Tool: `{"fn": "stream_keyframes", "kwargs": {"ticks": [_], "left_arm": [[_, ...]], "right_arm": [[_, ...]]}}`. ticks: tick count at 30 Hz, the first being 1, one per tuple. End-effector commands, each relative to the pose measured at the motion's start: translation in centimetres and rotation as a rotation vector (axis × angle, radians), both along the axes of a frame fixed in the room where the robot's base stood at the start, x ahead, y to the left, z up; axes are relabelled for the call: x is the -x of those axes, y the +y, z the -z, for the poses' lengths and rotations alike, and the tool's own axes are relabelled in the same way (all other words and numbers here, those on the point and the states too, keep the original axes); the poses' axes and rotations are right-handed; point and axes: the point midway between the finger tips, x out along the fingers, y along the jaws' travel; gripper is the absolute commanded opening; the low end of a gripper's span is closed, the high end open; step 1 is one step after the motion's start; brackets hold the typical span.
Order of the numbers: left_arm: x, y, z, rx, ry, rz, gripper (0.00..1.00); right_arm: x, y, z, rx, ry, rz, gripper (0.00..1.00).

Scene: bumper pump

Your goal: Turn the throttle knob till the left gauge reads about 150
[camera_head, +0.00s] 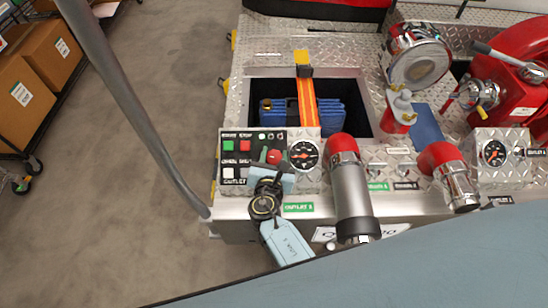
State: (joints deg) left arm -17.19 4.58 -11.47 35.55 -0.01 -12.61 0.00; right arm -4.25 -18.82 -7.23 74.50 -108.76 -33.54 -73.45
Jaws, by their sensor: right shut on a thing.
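The red throttle knob (273,157) is on the dark control panel (232,152) at the left of the pump deck. My right gripper (272,172) comes from below over the panel, with its tips at the knob, and is shut on it. The gripper body hides the lower part of the panel and part of the knob's surroundings. The left gauge (304,154) is a round black dial just right of the knob; its reading is too small to make out. My left gripper is not in view.
A grey pipe (352,195) with a red collar stands right of the left gauge. A second outlet (455,180) and another gauge (494,153) are further right. A blue case (335,112) sits in the recess behind. A grey pole (135,95) crosses the left side.

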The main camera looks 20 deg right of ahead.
Motion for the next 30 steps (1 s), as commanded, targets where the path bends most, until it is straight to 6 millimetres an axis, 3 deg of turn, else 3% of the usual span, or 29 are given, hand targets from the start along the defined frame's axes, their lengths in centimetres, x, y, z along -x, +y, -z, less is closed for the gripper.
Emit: {"fn": "stream_keyframes", "kwargs": {"ticks": [21, 22, 27, 30], "left_arm": [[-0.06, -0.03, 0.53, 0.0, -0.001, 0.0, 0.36], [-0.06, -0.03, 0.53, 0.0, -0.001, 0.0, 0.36], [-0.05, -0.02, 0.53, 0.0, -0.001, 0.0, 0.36], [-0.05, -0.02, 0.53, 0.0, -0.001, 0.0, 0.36]], "right_arm": [[0.08, -0.03, 0.12, -0.041, -0.009, 0.068, 0.16], [0.08, -0.03, 0.12, -0.041, -0.009, 0.068, 0.4], [0.08, -0.09, 0.11, -0.039, -0.01, 0.069, 0.61], [0.11, -0.21, 0.13, -0.038, -0.009, 0.071, 0.61]]}}
